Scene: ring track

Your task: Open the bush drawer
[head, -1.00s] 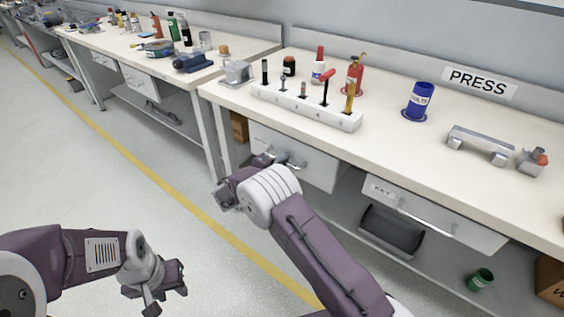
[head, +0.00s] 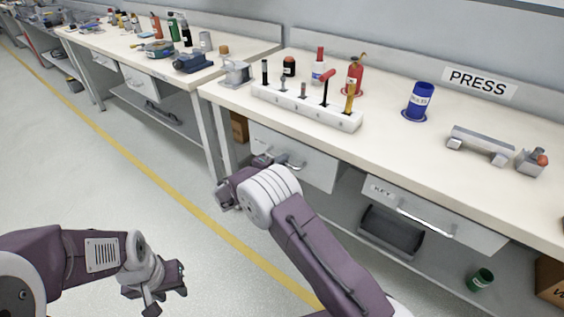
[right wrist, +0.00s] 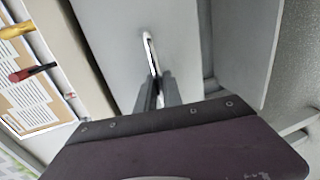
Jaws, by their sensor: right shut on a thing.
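A pale grey drawer front (head: 318,171) with a metal handle (head: 296,163) sits under the left part of the near bench, with no clear gap at its top. My right gripper (head: 268,160) is shut on that handle. In the right wrist view the fingers (right wrist: 157,92) close around the bright handle bar (right wrist: 150,48) in front of the grey drawer front (right wrist: 112,40). A second drawer (head: 435,216), labelled KEY, is shut to the right. My left gripper (head: 168,292) is open and empty above the floor.
The bench top (head: 390,150) carries a white tool rack (head: 305,108), a blue can (head: 419,101), red bottles and a metal press part (head: 481,145). A dark bin (head: 392,232) and a green can (head: 480,279) stand on the lower shelf. The floor at left is clear.

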